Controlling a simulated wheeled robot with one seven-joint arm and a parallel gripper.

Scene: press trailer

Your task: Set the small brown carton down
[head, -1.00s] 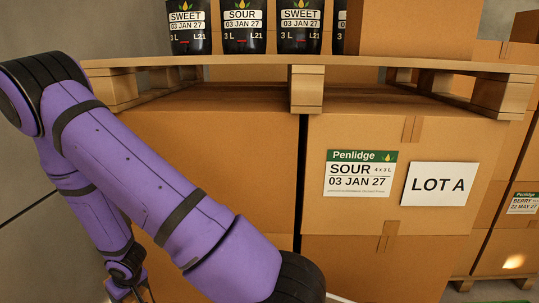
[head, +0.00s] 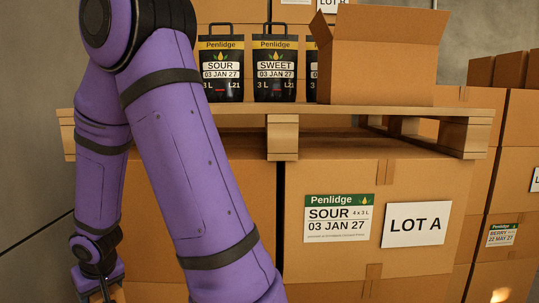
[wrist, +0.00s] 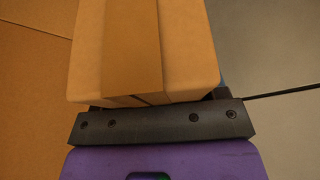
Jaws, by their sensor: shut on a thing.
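The small brown carton (wrist: 145,55) fills the top middle of the wrist view, with a strip of tape down its face. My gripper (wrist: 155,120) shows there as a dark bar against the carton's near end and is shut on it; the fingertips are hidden. In the head view my gripper (head: 100,291) is low at the left, mostly cut off by the bottom edge, with only a bit of brown showing beside it. What lies beneath the carton cannot be seen.
A wooden pallet (head: 282,135) rests on large cartons, one with a LOT A sign (head: 417,224). Black pouches (head: 275,65) and an open carton (head: 380,65) stand on it. More cartons (head: 505,165) are stacked at the right. A grey wall (head: 30,150) is at the left.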

